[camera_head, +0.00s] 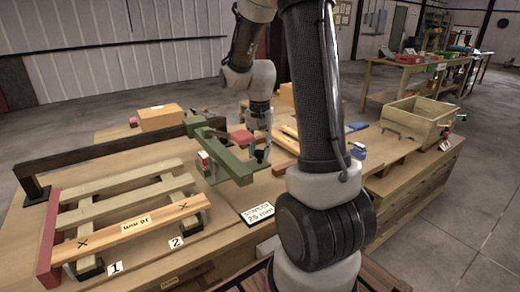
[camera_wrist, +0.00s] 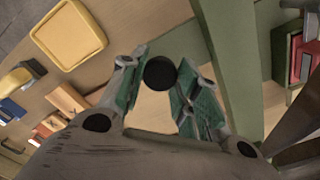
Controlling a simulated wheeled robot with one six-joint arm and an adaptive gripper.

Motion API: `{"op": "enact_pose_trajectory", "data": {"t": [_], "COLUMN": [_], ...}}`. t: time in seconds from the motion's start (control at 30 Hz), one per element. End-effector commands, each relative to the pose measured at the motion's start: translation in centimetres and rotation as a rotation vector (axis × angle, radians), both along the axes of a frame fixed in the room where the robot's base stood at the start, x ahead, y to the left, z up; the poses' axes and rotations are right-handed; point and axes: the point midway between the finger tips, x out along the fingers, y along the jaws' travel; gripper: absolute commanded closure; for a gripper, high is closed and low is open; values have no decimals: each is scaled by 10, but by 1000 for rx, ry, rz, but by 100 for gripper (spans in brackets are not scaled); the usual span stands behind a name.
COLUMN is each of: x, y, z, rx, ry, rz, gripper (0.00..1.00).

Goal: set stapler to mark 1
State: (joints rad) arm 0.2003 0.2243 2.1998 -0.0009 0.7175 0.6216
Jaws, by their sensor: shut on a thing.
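A green arm-like fixture (camera_head: 222,150), which looks like the stapler, stands on the bench to the right of the slatted wooden frame, past mark 2 (camera_head: 176,242). Mark 1 (camera_head: 115,267) is at the frame's front left. My gripper (camera_head: 260,152) is at the right end of the green fixture. In the wrist view my gripper (camera_wrist: 160,88) has its green-padded fingers closed about a round black knob (camera_wrist: 160,73). The green beam (camera_wrist: 232,60) runs beside them. How the knob joins the fixture is hidden.
A dark rail (camera_head: 110,150) runs along the back of the slatted frame (camera_head: 130,205). A "staples 25 mm" card (camera_head: 257,213) lies at the bench's front. A cardboard box (camera_head: 161,117) and wooden crate (camera_head: 418,119) stand behind and right. My arm hides part of the bench.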

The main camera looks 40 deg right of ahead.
Motion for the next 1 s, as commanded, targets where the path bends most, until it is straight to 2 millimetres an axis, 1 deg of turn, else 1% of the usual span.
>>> {"op": "enact_pose_trajectory", "data": {"t": [0.17,0.27,0.37,1.0], "x": [1,1,2,8], "y": [17,34,57,235], "z": [0,0,0,0], "rx": [1,1,1,1], "ry": [0,0,0,0], "rz": [4,5,8,8], "gripper": [100,100,100,100]}}
